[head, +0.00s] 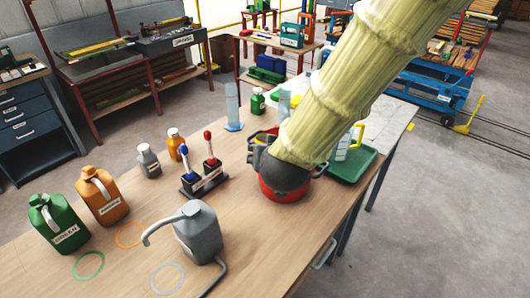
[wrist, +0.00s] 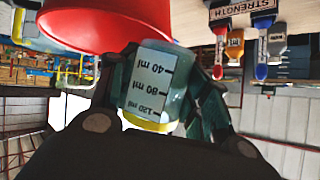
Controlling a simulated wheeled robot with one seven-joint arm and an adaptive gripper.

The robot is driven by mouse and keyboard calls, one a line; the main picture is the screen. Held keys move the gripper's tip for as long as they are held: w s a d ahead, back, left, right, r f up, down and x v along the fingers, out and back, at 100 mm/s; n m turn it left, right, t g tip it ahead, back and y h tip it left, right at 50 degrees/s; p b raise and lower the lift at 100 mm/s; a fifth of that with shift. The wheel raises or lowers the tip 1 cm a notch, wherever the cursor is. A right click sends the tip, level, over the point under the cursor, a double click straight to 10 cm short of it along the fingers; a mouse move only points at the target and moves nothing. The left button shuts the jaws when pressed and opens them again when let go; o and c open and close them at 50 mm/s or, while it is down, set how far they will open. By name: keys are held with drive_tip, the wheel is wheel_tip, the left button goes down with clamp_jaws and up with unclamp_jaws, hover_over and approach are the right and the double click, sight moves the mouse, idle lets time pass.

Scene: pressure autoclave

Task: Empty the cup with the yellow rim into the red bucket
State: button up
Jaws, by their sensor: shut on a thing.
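The cup with the yellow rim (wrist: 152,82) is between the dark fingers of my gripper (wrist: 162,92), which is shut on it. It is pale and see-through, with a white scale marked 40, 80 and 120 ml. The wrist view is upside down, so the rim is up and the cup looks roughly upright. The red bucket (wrist: 105,22) is close to the cup's lower end; I cannot tell the gap. In the head view the red bucket (head: 284,190) stands on the table, partly covered by my gripper (head: 262,150). The cup is mostly hidden there.
A green tray (head: 352,170) stands right of the bucket. A stand with red and blue pieces (head: 204,180) is to the left. A grey can (head: 198,235), orange jug (head: 101,200) and green jug (head: 55,222) stand nearer. The right front of the wooden table (head: 280,230) is clear.

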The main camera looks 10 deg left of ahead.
drive_tip(key=shift+w+d+r+g+p, duration=0.15)
drive_tip(key=shift+w+r+g+p, duration=0.1)
drive_tip(key=shift+r+p, duration=0.75)
drive_tip(key=shift+w+d+r+g+p, duration=0.1)
drive_tip(key=shift+w+r+g+p, duration=0.15)
drive_tip(key=shift+r+p, duration=0.75)
drive_tip(key=shift+w+d+r+m+g+y+p, duration=0.1)
drive_tip(key=shift+w+r+m+g+y+p, duration=0.25)
drive_tip(key=shift+p, duration=0.8)
drive_tip(key=shift+d+r+m+g+y+p, duration=0.15)
drive_tip(key=shift+r+p, duration=0.3)
drive_tip(key=shift+p, duration=0.65)
drive_tip(key=shift+a+f+g+p, duration=0.1)
drive_tip(key=shift+f+g+p, duration=0.4)
drive_tip(key=shift+f, duration=0.3)
drive_tip(key=shift+f+m+g+y+p, duration=0.3)
drive_tip(key=shift+f+m+g+p, duration=0.25)
drive_tip(key=shift+p, duration=0.35)
drive_tip(key=shift+f+g+y+p, duration=0.4)
drive_tip(key=shift+g+p, duration=0.55)
drive_tip(key=shift+p, duration=0.2)
drive_tip(key=shift+w+f+m+g+y+p, duration=0.15)
drive_tip(key=shift+m+g+y+p, duration=0.6)
drive_tip(key=shift+g+p, duration=1.1)
drive_tip(key=shift+w+d+m+g+y+p, duration=0.3)
drive_tip(key=shift+w+g+y+p, duration=0.05)
drive_tip(key=shift+g+y+p, duration=0.15)
drive_tip(key=shift+w+g+y, duration=0.15)
drive_tip(key=shift+g+y, duration=0.1)
drive_tip(key=shift+g, duration=0.2)
